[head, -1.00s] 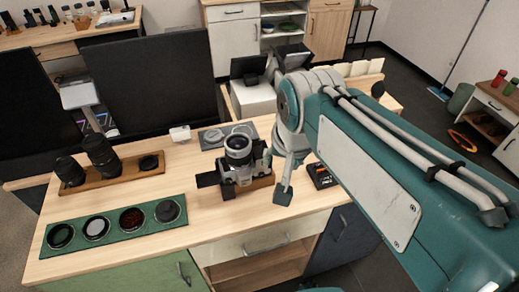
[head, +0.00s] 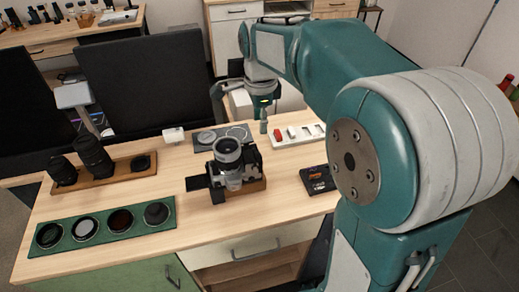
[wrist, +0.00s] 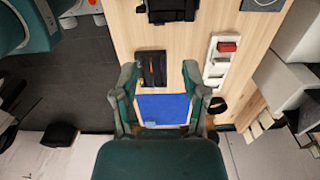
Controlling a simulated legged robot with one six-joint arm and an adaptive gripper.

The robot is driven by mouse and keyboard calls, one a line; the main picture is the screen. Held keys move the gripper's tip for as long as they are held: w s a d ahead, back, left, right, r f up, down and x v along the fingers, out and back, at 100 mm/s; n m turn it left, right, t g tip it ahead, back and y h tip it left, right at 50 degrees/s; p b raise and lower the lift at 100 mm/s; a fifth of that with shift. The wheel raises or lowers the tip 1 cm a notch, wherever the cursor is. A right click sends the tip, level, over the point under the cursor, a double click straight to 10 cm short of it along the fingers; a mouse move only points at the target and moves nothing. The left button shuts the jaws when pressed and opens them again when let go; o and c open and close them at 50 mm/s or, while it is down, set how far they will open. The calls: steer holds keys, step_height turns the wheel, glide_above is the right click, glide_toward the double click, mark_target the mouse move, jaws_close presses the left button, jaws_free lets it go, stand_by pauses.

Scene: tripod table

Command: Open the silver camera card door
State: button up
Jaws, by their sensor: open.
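The silver camera (head: 229,162) sits on a wooden block on the table, its lens pointing up in the head view. A dark flap (head: 196,183) sticks out on its left. The card door cannot be made out clearly, so I cannot tell whether it is open or shut. In the wrist view, part of the dark camera body (wrist: 168,10) shows at the top edge. My gripper (wrist: 159,75) is open and empty above the table, apart from the camera. In the head view my gripper (head: 240,103) is behind the camera, partly hidden.
A black case (head: 318,179) lies right of the camera; a white tray (head: 303,133) with a red item is behind it. A grey mat (head: 222,137) lies behind the camera. Lenses (head: 94,155) and a green filter tray (head: 102,225) fill the left. A blue panel (wrist: 163,108) shows between my fingers.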

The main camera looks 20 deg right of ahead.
mark_target(260, 154)
step_height(260, 154, down, 11)
steer(key=shift+r, duration=0.1)
stand_by(0.3)
jaws_close()
